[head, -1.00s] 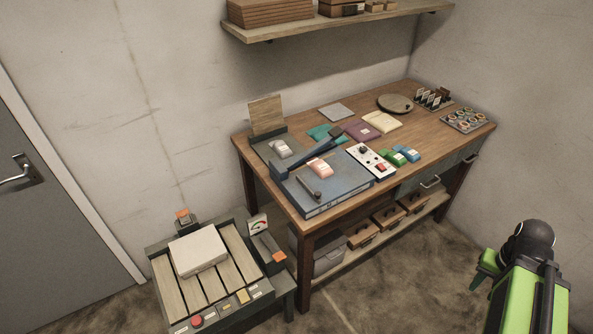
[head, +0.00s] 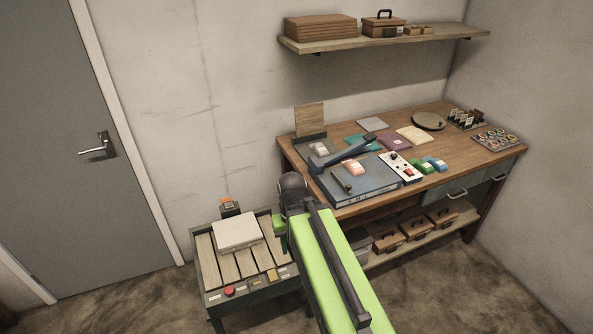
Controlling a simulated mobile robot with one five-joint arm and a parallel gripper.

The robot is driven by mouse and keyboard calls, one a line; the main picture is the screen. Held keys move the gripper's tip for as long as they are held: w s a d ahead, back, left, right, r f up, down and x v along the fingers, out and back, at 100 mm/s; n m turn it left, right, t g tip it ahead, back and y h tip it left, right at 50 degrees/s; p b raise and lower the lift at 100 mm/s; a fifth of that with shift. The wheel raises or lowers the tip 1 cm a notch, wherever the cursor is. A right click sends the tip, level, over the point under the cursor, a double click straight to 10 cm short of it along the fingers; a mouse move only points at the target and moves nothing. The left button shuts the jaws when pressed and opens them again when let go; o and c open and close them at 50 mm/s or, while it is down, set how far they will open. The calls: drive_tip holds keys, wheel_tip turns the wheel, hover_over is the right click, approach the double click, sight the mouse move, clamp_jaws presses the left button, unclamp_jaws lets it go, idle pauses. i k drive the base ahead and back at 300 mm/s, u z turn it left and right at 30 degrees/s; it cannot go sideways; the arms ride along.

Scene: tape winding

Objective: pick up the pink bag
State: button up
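The pink bag (head: 353,168) is small and pale pink with a light label. It lies on top of the blue-grey slab-like machine (head: 378,190) at the left front of the wooden workbench. A dark bar-shaped handle lies in front of it. My green arm reaches in from the bottom of the head view, and its dark rounded joint is in front of the bench's left front corner. A green part of my gripper (head: 279,226) shows at the joint's left, apart from the bag. The fingers are mostly hidden, so I cannot see their opening.
A white control box (head: 401,167) and green and blue bags (head: 428,164) lie right of the pink bag. A pale bag (head: 319,149) and a long blue lever (head: 340,154) are behind it. A slatted stand with a white box (head: 236,233) is at the lower left.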

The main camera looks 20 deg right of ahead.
sight(353, 166)
drive_tip(key=z, duration=0.05)
drive_tip(key=i, duration=1.05)
drive_tip(key=u, duration=0.05)
